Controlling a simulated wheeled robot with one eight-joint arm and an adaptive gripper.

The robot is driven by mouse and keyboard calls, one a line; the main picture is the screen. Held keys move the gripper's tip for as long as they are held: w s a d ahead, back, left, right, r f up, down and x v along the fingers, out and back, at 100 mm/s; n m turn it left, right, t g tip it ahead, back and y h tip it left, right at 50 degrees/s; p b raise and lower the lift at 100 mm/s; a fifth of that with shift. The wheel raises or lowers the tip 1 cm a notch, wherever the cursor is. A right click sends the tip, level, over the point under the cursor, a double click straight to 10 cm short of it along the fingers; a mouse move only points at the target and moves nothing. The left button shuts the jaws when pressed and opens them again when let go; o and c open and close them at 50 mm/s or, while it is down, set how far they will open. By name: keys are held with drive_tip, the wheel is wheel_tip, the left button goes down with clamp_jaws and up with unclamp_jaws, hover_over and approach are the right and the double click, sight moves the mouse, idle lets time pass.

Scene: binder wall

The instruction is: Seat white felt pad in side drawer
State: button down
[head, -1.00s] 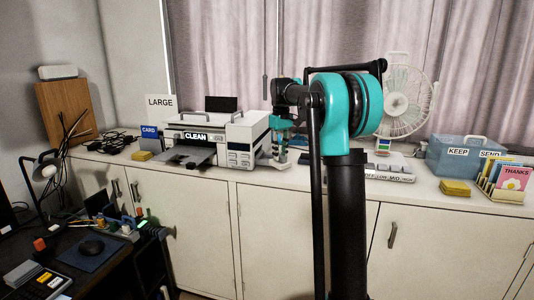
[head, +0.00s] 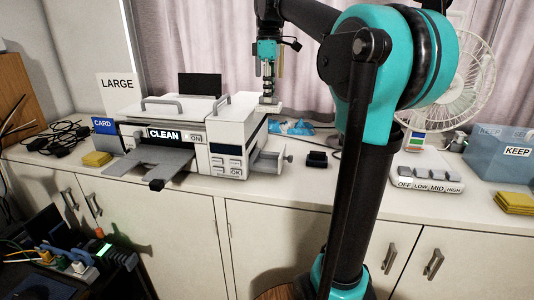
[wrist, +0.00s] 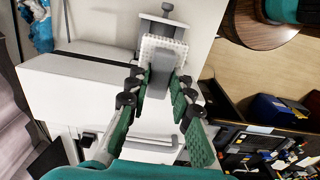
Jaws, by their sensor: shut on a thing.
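The white felt pad (wrist: 178,45) is a bumpy white block with a grey grip (wrist: 161,68). My gripper (wrist: 160,80) is shut on that grip. In the head view my gripper (head: 267,90) points down above the right end of the printer, and the pad (head: 268,107) is a thin pale piece under it. The side drawer (head: 267,163) sticks out of the printer's right side, with a knob at its end. In the wrist view the drawer (wrist: 166,19) lies beyond and partly behind the pad, so its inside is mostly hidden.
The printer (head: 170,122) carries a CLEAN sign and an open front tray (head: 150,163). A small black object (head: 317,159) and a blue crumpled cloth (head: 290,127) lie right of it. A fan control panel (head: 427,172) and a blue box (head: 500,152) stand farther right.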

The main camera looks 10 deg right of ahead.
wheel_tip(320, 180, down, 19)
drive_tip(key=shift+f, duration=0.1)
idle(0.4)
drive_tip(key=shift+f, duration=0.1)
drive_tip(key=c, duration=1.3)
unclamp_jaws()
drive_tip(key=shift+c, duration=0.2)
wheel_tip(320, 180, up, 12)
drive_tip(key=shift+r, duration=0.2)
